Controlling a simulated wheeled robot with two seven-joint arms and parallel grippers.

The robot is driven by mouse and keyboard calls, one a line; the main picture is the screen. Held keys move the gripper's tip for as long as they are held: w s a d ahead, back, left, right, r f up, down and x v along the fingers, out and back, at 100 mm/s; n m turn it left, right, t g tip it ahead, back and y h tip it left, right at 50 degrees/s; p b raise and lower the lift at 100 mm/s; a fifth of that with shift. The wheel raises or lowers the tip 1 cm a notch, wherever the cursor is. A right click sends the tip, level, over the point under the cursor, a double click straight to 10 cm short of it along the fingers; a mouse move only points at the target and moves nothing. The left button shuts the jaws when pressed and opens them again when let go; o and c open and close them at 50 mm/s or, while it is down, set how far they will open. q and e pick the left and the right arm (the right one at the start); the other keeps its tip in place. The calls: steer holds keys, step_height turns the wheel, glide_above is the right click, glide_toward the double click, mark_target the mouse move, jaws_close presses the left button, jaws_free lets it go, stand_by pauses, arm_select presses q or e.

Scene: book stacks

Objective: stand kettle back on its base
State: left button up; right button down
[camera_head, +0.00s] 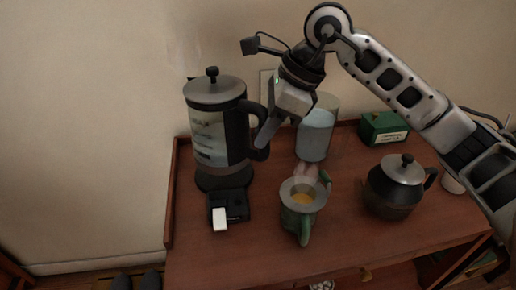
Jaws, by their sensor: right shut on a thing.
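The kettle (210,135) is tall, with a grey lid, a see-through wall panel and a dark handle on its right side. It is upright at the left of the wooden table. Its round black base (222,182) is directly under it; whether the two touch is hard to tell. My right gripper (266,130) comes in from the upper right and is shut on the kettle's handle, with the fingers partly hiding it. My left gripper is not in view.
A small black box with a white piece (230,207) sits in front of the base. A green mug (294,215), a clear jar (316,135), a dark teapot (390,195) and a green box (382,130) stand to the right. The table (215,260) is clear at the front.

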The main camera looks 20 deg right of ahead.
steer(key=w+f, duration=0.4)
steer(key=f, duration=0.3)
steer(key=shift+d+f, duration=0.2)
steer(key=shift+f, duration=0.3)
steer(key=c, duration=1.3)
jaws_free()
steer(key=shift+f, duration=0.15)
steer(key=v, duration=1.2)
steer(key=shift+s, duration=0.1)
